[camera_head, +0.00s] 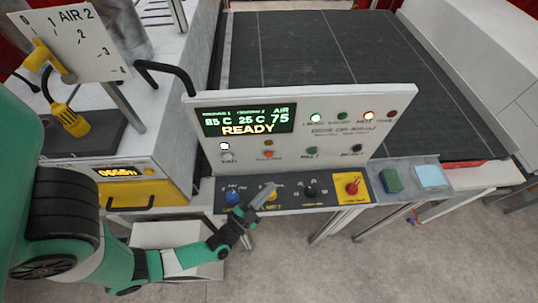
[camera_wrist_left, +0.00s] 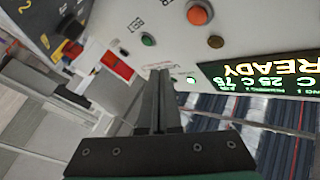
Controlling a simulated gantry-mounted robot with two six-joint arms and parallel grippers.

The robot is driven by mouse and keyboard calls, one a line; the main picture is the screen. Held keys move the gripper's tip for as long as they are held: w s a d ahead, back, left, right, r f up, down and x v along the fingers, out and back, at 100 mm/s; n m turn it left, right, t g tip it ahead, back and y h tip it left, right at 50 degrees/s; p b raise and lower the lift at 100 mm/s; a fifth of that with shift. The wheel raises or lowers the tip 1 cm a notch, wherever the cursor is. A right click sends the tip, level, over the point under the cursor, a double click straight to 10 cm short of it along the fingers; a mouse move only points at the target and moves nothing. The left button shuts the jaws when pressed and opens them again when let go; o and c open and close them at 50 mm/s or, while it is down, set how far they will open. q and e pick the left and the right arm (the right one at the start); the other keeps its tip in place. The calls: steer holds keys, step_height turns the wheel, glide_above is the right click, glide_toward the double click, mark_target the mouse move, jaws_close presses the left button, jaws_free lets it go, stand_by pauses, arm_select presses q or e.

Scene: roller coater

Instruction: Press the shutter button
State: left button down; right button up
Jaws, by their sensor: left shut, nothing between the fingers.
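The shutter button's label is too small to read, so I cannot tell which button it is. The front ledge carries a blue button (camera_head: 232,198), a yellow button (camera_head: 271,196), a black knob (camera_head: 310,190) and a red switch (camera_head: 352,187) on a yellow plate. In the left wrist view, the shut fingers (camera_wrist_left: 160,74) show in front of the control panel. My right gripper is not in view.
The upright panel (camera_head: 398,98) shows READY on its display (camera_head: 249,119), with several small buttons and lamps. A dark conveyor bed (camera_head: 310,45) lies behind it. A yellow-fronted machine (camera_head: 150,190) stands left.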

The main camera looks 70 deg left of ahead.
mark_target(273, 155)
arm_select(q)
steer(key=w+a+b, duration=0.2)
steer(key=a+b, duration=0.1)
steer(key=a, duration=0.5)
steer(key=shift+a, duration=0.25)
steer(key=shift+w, duration=0.15)
stand_by(1.6)
steer(key=shift+w+a, duration=0.1)
steer(key=shift+a, duration=0.25)
steer(key=shift+w+a, duration=0.1)
steer(key=shift+a, duration=0.3)
stand_by(0.6)
steer(key=shift+s+d+b, duration=0.25)
steer(key=shift+d+b, duration=0.1)
steer(key=shift+d, duration=0.45)
